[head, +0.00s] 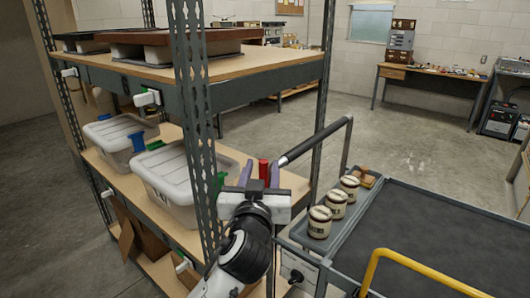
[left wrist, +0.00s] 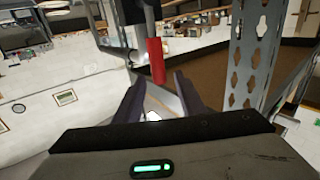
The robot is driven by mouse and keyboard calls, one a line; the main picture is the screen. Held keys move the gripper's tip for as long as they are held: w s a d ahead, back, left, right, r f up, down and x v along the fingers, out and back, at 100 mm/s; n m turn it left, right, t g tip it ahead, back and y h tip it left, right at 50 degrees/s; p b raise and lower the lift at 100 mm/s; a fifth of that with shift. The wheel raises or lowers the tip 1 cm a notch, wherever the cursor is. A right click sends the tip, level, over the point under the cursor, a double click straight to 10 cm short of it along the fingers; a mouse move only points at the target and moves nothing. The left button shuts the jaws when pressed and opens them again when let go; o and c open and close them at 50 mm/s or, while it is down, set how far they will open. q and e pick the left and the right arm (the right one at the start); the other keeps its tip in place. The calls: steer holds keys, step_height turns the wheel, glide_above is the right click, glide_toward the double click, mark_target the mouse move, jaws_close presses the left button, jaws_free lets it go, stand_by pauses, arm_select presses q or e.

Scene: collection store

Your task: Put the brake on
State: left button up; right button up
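A red grip (head: 263,170), which looks like the brake lever, stands near the dark push handle (head: 318,140) of the grey cart (head: 430,240). In the left wrist view the red grip (left wrist: 155,62) hangs from a dark stem. My left gripper (head: 261,175) is open, with one finger on either side of the red grip in the head view. In the left wrist view the fingertips (left wrist: 157,88) lie close to the grip's free end, with gaps at both sides. I cannot tell how deep it sits between them. My right gripper is not in view.
A metal shelf rack with a post (head: 190,120) stands close left of my left arm, holding lidded white bins (head: 175,172). Several labelled tins (head: 320,222) stand on the cart's near side. A yellow bar (head: 415,268) crosses the cart's front. The floor (head: 400,145) behind is clear.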

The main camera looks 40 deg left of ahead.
arm_select(q)
steer(key=p+x, duration=0.1)
steer(key=x, duration=0.6)
steer(key=shift+f, duration=0.1)
jaws_close()
